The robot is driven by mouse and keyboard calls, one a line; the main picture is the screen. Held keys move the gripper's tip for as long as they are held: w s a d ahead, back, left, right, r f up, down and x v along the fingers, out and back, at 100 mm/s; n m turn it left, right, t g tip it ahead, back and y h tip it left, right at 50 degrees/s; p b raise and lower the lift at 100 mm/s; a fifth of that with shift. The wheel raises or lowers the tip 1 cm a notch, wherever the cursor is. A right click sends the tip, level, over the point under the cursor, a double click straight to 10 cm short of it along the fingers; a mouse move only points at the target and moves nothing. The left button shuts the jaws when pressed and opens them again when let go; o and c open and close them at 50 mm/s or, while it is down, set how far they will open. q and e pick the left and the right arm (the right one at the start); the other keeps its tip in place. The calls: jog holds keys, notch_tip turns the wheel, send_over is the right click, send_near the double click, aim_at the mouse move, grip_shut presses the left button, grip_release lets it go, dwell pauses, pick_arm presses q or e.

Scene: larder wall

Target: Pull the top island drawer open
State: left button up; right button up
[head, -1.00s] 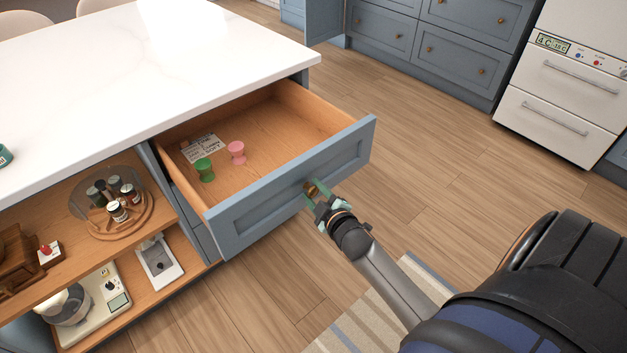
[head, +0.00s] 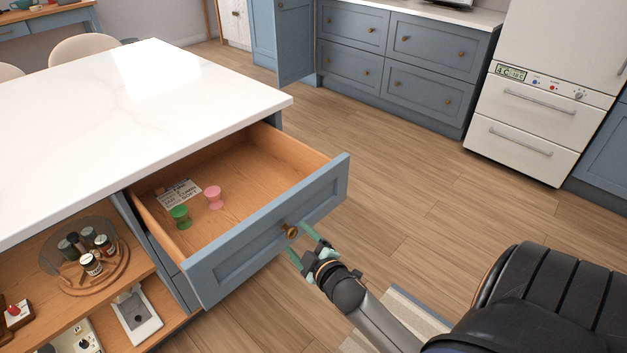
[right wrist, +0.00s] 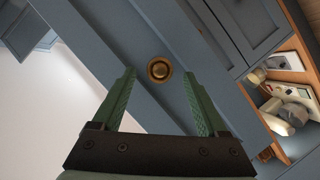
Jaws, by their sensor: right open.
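The top island drawer (head: 270,238) stands pulled well out from the island, its wooden inside showing. In it are a green egg cup (head: 180,217), a pink egg cup (head: 214,197) and a printed card (head: 179,193). A round brass knob (head: 291,232) is on the blue drawer front; it also shows in the right wrist view (right wrist: 159,69). My right gripper (head: 306,245) is open just in front of the knob. In the right wrist view the knob lies beyond and between the green fingertips (right wrist: 160,78), clear of both. My left gripper is not in view.
The white island top (head: 130,95) is above the drawer. Open shelves at lower left hold a round tray of jars (head: 92,262) and a scale. Blue cabinets (head: 400,60) and a white appliance (head: 530,110) stand across a clear wooden floor.

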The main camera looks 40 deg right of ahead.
jog(key=v, duration=0.9)
jog(key=shift+p, duration=0.35)
jog(key=shift+s, duration=0.1)
